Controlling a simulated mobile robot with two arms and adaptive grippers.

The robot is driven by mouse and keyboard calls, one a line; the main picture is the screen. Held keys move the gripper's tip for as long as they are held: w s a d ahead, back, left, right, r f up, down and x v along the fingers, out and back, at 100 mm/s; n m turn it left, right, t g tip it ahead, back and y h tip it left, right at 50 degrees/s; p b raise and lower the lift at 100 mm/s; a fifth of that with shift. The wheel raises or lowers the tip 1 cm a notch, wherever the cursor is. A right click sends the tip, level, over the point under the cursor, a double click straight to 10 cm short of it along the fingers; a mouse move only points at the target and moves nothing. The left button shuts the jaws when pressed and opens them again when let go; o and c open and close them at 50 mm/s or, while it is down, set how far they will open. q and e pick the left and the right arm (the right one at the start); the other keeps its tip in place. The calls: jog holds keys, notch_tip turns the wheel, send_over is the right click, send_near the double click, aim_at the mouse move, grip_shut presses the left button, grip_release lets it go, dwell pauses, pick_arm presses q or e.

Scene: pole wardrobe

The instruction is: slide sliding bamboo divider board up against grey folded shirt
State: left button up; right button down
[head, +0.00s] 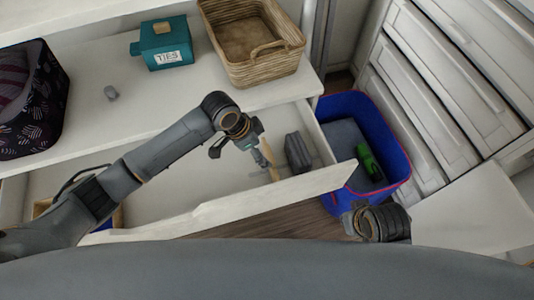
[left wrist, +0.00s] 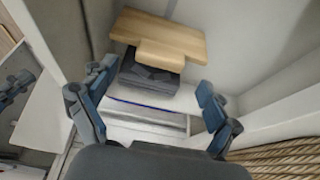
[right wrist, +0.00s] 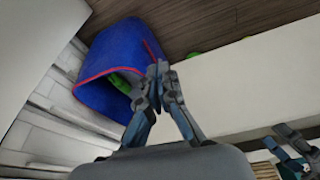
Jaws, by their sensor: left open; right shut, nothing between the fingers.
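The bamboo divider board (head: 270,157) stands inside the open drawer, partly hidden by my left gripper. The grey folded shirt (head: 298,152) lies to its right, near the drawer's right end, with a narrow gap showing between them in the head view. In the left wrist view, the board (left wrist: 185,37) and its block-like tab lie ahead of the shirt (left wrist: 150,78) in the picture. My left gripper (head: 240,152) is open, close to the board on its left side. My right gripper (right wrist: 160,75) is shut and empty, outside the drawer near the blue bin.
The drawer front (head: 225,207) borders the near side. A blue bin (head: 395,150) holding green and grey items stands to the right. A wicker basket (head: 285,70), teal ties box (head: 165,45) and patterned bin (head: 45,110) stand on the shelf. The drawer's middle floor is clear.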

aim_at(268, 154)
pick_arm(q)
jog(key=shift+b+x, duration=0.55)
jog(key=shift+x, duration=1.75)
pick_arm(e)
jog(key=shift+v, duration=2.2)
jog(key=shift+d, duration=0.1)
